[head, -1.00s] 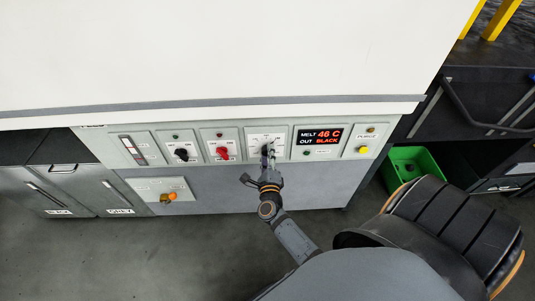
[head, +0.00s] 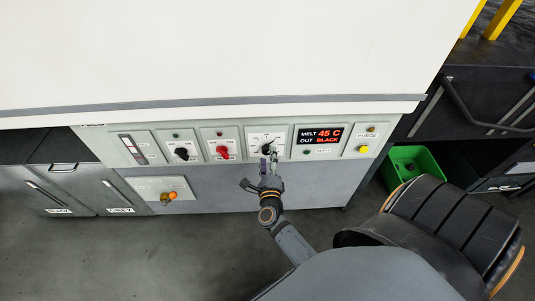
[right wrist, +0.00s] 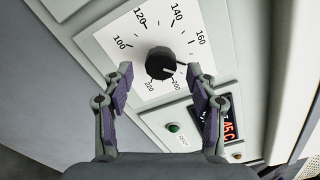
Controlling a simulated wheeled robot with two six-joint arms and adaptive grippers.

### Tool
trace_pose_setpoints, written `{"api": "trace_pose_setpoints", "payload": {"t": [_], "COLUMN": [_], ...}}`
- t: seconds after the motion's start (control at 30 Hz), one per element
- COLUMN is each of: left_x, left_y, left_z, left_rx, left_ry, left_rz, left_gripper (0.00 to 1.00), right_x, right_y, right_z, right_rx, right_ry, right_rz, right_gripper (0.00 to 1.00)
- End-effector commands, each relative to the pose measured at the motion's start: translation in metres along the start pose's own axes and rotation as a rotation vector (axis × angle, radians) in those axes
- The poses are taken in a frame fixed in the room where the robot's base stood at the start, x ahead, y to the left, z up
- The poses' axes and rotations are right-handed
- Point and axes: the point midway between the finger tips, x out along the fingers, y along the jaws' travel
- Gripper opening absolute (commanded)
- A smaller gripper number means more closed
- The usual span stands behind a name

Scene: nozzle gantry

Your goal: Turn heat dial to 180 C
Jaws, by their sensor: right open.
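The heat dial is a round black knob (right wrist: 160,62) on a white plate (right wrist: 110,38) with a printed scale from 100 to 220. Its pale pointer mark faces lower right, toward the stretch between 160 and 200. The 180 label is hidden behind a finger, so the exact setting cannot be read. The dial also shows on the panel in the head view (head: 266,147). My right gripper (right wrist: 159,78) is open, its purple-padded fingers apart on either side of the knob and not gripping it. It also shows just below the dial in the head view (head: 268,160). My left gripper is out of view.
A display (head: 320,136) right of the dial reads MELT 45 C, OUT BLACK. A red knob (head: 223,153) and a black knob (head: 182,154) sit to the left. A yellow button (head: 364,150) is at the right. A green bin (head: 412,160) stands on the floor.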

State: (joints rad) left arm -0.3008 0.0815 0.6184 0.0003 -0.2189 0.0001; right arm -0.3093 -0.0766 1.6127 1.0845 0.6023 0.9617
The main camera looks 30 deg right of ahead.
Motion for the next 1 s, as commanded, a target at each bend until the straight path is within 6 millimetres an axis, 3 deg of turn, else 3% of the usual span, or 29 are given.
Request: {"api": "trace_pose_setpoints", "payload": {"t": [0.1,0.3,0.87,0.93,1.0], "left_x": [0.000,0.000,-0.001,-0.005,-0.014], "left_y": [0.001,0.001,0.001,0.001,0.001], "left_z": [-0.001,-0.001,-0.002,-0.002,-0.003], "left_rx": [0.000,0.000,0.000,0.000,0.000], "left_ry": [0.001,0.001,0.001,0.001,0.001], "left_rz": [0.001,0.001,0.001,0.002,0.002], "left_gripper": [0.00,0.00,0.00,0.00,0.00], "right_x": [-0.026,-0.051,-0.054,-0.056,-0.062], "right_y": [0.001,0.000,0.001,0.010,0.036], "right_z": [-0.001,0.000,0.000,0.001,0.001], "right_rx": [0.002,0.001,-0.005,-0.063,-0.217], "right_ry": [0.004,0.002,-0.001,-0.021,-0.074], "right_rz": [0.003,0.001,0.003,0.035,0.116], "right_gripper": [0.58,0.58,0.58,0.58,0.58]}}
